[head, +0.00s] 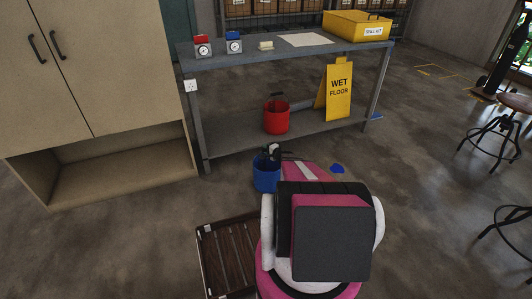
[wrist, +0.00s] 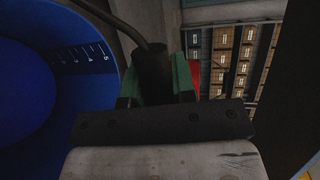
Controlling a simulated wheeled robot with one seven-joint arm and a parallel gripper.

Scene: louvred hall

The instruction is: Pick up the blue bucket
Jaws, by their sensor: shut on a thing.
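The blue bucket (head: 266,180) is in front of the workbench in the head view, beyond my arm. In the wrist view the blue bucket (wrist: 98,75) fills the left side, with white scale marks inside its wall. My gripper (head: 272,152) is at the top of the bucket. In the wrist view my gripper (wrist: 158,88) has its green-padded fingers closed around the dark grip of the bucket's handle (wrist: 153,65). The bucket's base is partly hidden, and I cannot tell whether it touches the floor.
A wooden slatted crate (head: 228,255) is at the front left. A cabinet (head: 100,60) is at left. Floor at right is open before the stools (head: 500,125).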

